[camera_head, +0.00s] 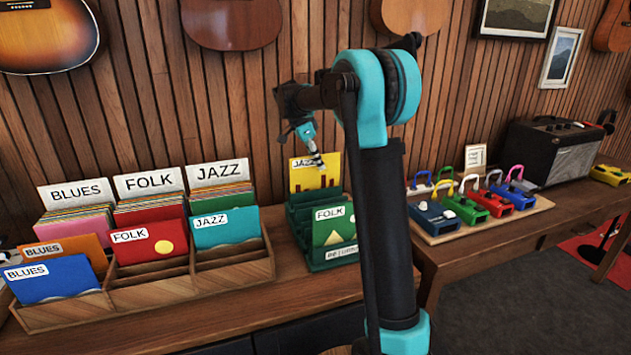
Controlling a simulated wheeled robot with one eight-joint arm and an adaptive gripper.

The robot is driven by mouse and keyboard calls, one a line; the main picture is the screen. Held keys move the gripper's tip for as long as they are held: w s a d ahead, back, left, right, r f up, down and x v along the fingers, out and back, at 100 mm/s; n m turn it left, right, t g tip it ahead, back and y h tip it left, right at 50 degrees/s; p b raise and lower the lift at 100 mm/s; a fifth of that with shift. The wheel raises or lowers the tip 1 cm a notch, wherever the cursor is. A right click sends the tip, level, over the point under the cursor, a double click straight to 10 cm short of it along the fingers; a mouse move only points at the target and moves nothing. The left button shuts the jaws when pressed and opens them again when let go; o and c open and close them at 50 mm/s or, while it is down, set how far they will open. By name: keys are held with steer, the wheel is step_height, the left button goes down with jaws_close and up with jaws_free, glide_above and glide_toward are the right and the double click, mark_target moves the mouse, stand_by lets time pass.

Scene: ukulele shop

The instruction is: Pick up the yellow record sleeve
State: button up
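The yellow record sleeve (300,180) stands upright in the back of a green rack (297,226). It has dark red shapes along its lower part and a white label that seems to read JAZZ, partly covered by my gripper. My gripper (316,160) points down at the sleeve's top edge, its tips in front of or at the label. The fingers are small here, and I cannot tell whether they touch or grip the sleeve. A green sleeve labelled FOLK (333,232) stands in the front of the same rack.
A wooden bin (150,294) with BLUES, FOLK and JAZZ sleeves stands left of the rack. Right of my arm are a tray of colourful pedals (478,205) and a black amplifier (550,150). Guitars (232,22) hang on the slatted wall behind.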

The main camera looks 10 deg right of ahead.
mark_target(315, 179)
steer(key=shift+x, duration=1.15)
steer(key=shift+f, duration=0.25)
jaws_close()
